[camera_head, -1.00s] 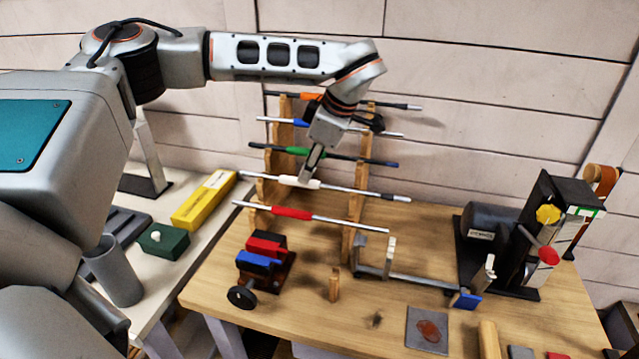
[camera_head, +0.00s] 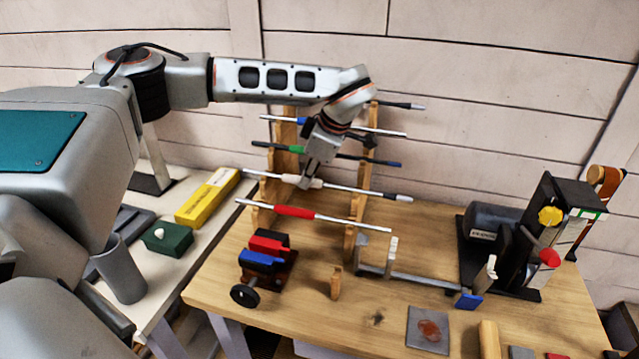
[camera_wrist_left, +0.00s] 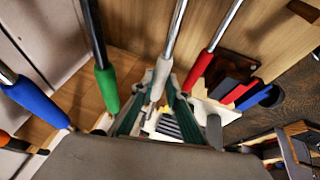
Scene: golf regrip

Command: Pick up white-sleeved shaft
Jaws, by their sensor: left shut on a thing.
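The white-sleeved shaft (camera_head: 345,188) lies across the wooden rack, second from the front, with its white sleeve near the middle. My left gripper (camera_head: 311,183) reaches down from above and is shut on the shaft at the white sleeve. In the left wrist view the white sleeve (camera_wrist_left: 160,78) runs down between the fingers (camera_wrist_left: 158,112). In the head view the fingers hide part of the sleeve. The shaft still appears in line with the rack; I cannot tell whether it is lifted. My right gripper is not in view.
The red-sleeved shaft (camera_head: 294,212) lies just in front. The green-sleeved (camera_head: 345,155) and blue-sleeved (camera_head: 375,130) shafts lie behind. A red and blue vise (camera_head: 264,262) stands in front of the rack. A black machine (camera_head: 545,225) stands at right. The front middle of the table is mostly clear.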

